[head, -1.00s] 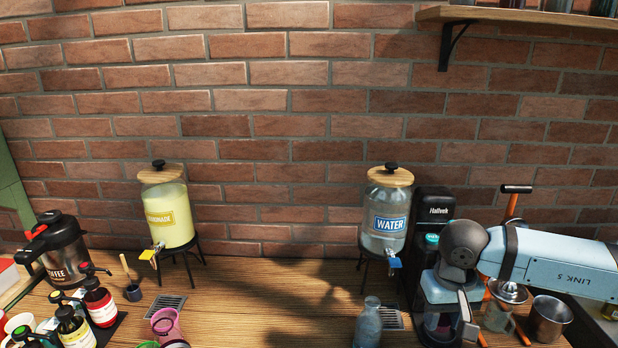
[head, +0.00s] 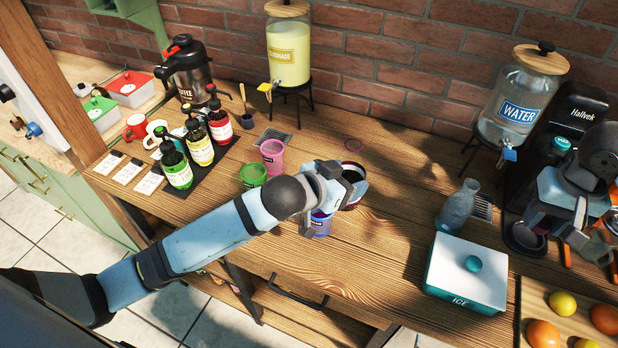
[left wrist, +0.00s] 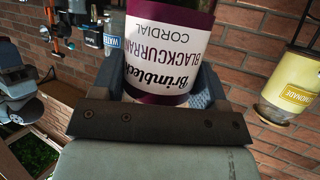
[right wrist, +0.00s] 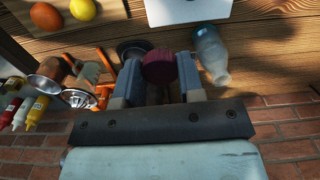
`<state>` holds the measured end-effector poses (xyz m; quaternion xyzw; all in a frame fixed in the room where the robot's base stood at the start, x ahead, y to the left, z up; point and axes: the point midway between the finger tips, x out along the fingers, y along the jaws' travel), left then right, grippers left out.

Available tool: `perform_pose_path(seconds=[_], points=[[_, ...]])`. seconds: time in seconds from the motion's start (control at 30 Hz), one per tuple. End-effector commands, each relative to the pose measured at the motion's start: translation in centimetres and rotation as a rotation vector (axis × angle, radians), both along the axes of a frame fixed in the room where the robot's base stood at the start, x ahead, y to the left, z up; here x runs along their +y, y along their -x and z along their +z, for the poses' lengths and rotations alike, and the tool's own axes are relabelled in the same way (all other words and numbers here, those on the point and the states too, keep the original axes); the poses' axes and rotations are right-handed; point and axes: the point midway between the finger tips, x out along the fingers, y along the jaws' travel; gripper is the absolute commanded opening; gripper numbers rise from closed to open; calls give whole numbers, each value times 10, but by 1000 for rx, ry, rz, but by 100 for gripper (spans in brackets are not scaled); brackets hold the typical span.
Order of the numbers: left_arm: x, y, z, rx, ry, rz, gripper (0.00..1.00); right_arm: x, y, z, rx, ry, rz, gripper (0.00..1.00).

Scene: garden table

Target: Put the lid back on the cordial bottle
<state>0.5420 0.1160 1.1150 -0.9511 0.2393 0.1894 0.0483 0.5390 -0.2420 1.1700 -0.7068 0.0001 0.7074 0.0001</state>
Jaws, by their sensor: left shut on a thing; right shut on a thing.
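My left gripper (head: 335,192) is shut on the cordial bottle (head: 351,193) over the middle of the table. In the left wrist view its white and purple blackcurrant label (left wrist: 165,55) reads upside down between the fingers. In the head view the fingers hide much of the bottle. My right gripper (right wrist: 160,82) is shut on a round maroon lid (right wrist: 159,67). In the head view my right gripper (head: 560,212) is at the right, beside the water dispenser and well apart from the bottle; the lid cannot be made out there.
A blue-purple cup (head: 320,224) stands just below the left gripper. Pink (head: 272,156) and green (head: 253,174) cups are to its left. A glass carafe (head: 459,206) and white ice box (head: 467,272) stand between the grippers. Bare wood lies around (head: 400,215).

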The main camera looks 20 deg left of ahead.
Motion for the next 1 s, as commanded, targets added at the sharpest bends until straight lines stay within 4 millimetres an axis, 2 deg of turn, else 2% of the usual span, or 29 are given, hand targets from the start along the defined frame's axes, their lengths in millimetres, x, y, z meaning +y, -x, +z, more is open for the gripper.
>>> perform_pose_path(seconds=[0.1,0.33,0.83,0.93,1.0], points=[[-23,-12,4,-5,-1,-89,23,0,0,0,0,0,0,10],[-48,-21,5,-3,1,-187,23,0,0,0,0,0,0,10],[-53,-23,4,0,1,-205,23,2,-1,1,-1,-1,4,10],[-53,-23,4,-1,2,-205,23,14,-7,6,-3,-3,21,10],[-53,-23,5,-1,2,-205,23,28,-13,12,-5,-5,43,10]])
